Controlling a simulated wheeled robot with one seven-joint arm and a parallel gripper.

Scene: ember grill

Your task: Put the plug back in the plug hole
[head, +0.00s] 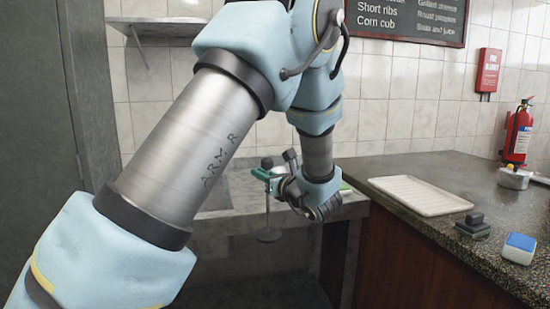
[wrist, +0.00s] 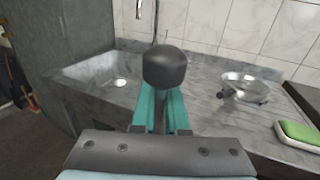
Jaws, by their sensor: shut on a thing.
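My gripper (head: 264,174) is shut on the plug, with its teal fingers just below the plug's black knob (head: 267,162). A thin metal stem runs down from the fingers to a flat disc (head: 269,235), which hangs in front of the sink counter in the head view. In the wrist view the black knob (wrist: 165,68) stands above my teal fingers (wrist: 162,108), which hide the stem. The grey stone sink basin (wrist: 75,73) lies ahead and to the left there. The plug hole (wrist: 120,82) shows as a pale round spot on its floor, apart from the plug.
A tap (wrist: 155,18) rises behind the sink. The head view shows a white tray (head: 422,208), a dark block (head: 473,226) and a blue-and-white block (head: 520,246) on the right counter.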

